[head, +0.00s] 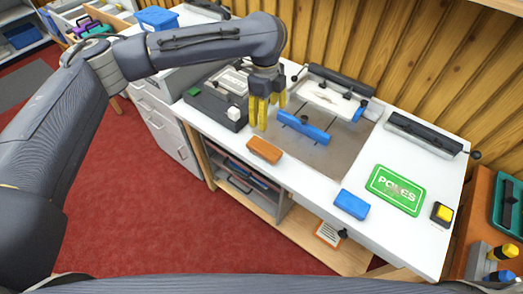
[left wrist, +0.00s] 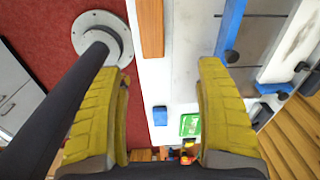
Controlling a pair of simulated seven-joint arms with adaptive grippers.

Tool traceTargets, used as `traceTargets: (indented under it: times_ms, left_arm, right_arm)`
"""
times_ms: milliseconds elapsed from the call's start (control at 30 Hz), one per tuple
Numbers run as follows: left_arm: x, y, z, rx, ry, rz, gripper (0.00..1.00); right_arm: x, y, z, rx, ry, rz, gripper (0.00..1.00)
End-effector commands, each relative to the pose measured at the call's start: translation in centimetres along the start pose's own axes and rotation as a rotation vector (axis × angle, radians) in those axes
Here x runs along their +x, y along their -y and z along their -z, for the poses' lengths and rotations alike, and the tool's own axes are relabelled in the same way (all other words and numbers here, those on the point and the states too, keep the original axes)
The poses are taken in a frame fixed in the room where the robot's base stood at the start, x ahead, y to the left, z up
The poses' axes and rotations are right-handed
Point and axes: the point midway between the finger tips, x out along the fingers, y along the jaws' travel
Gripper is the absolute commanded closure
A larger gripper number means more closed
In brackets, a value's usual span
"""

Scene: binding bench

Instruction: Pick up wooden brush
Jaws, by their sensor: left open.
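The wooden brush (head: 265,150) looks like a small orange-brown block lying near the front edge of the white bench, left of the middle in the head view. It also shows at the top of the left wrist view as a wooden strip (left wrist: 152,28). My left gripper (head: 264,118), with yellow fingers, is above the bench just behind the brush in the head view, and apart from it. In the left wrist view its two fingers (left wrist: 162,72) are spread wide with nothing between them. My right gripper is not in view.
A blue clamp bar (head: 304,128) stands on the grey plate behind the brush. A black machine (head: 215,105) stands to its left. A blue block (head: 351,204), a green sign (head: 396,190) and a yellow button box (head: 442,213) lie to the right. The white bench between brush and blue block is clear.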

Motion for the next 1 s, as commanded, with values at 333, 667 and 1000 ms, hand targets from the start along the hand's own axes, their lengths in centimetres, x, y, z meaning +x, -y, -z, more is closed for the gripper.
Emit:
traceTargets:
  times_ms: [333, 667, 1000]
  left_arm:
    - [3.2, -1.2, -0.7, 0.067, 0.06, -0.042, 0.27]
    - [8.8, -1.3, -1.0, 0.064, 0.057, -0.039, 0.27]
    - [12.2, -1.4, -1.2, 0.064, 0.058, -0.037, 0.27]
  right_arm:
    - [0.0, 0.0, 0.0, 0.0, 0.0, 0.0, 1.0]
    - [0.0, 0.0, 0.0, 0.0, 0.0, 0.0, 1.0]
    - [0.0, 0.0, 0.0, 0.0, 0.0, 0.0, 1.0]
